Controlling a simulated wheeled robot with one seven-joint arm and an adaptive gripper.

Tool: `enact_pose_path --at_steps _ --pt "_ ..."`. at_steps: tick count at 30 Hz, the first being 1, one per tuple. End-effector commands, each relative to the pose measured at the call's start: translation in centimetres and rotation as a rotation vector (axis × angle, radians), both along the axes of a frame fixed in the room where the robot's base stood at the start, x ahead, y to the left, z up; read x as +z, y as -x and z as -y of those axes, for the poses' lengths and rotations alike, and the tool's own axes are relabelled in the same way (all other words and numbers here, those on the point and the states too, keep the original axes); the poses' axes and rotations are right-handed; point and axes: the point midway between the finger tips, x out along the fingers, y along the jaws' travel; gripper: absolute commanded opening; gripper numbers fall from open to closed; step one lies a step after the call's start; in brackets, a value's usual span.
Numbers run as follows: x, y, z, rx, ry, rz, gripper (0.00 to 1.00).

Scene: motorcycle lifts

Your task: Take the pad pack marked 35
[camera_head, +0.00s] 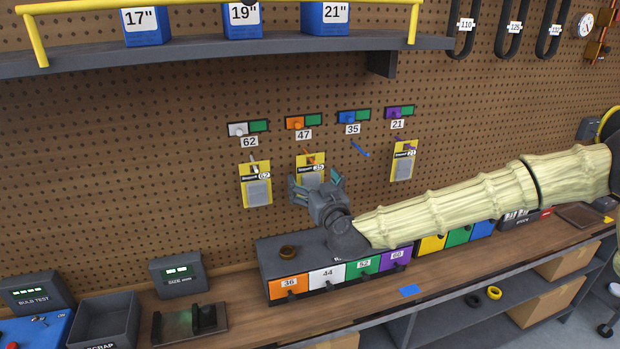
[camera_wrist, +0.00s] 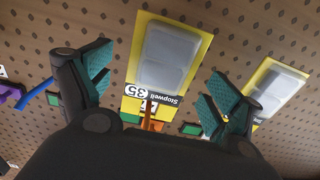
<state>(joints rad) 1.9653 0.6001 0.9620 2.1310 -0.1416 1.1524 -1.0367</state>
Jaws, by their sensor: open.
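The pad pack marked 35 (camera_head: 310,168) is a yellow card with a grey pad. It hangs on the orange hook below the label 47 (camera_head: 304,135). My gripper (camera_head: 316,186) is in front of it and hides its lower part in the head view. In the wrist view the pack (camera_wrist: 165,60) appears upside down, between the spread teal fingers of my gripper (camera_wrist: 158,88). The gripper is open and empty. The blue hook (camera_head: 360,150) under the label 35 (camera_head: 353,129) is bare.
The pack marked 62 (camera_head: 257,185) hangs to the left, and the pack marked 21 (camera_head: 403,161) to the right. Below stand numbered drawers (camera_head: 327,277) on the wooden bench, with a dark ring (camera_head: 288,253) on top. A shelf (camera_head: 200,54) runs above.

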Motion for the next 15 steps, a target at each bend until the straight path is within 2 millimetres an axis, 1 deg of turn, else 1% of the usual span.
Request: enact_pose_path --at_steps 3,6,15 --pt "0.2 -1.2 -0.4 -0.001 0.000 0.000 0.91" --pt "0.1 -1.8 -0.6 0.001 0.001 0.000 0.91" --pt "0.0 -2.1 -0.7 0.001 0.001 0.001 0.91"
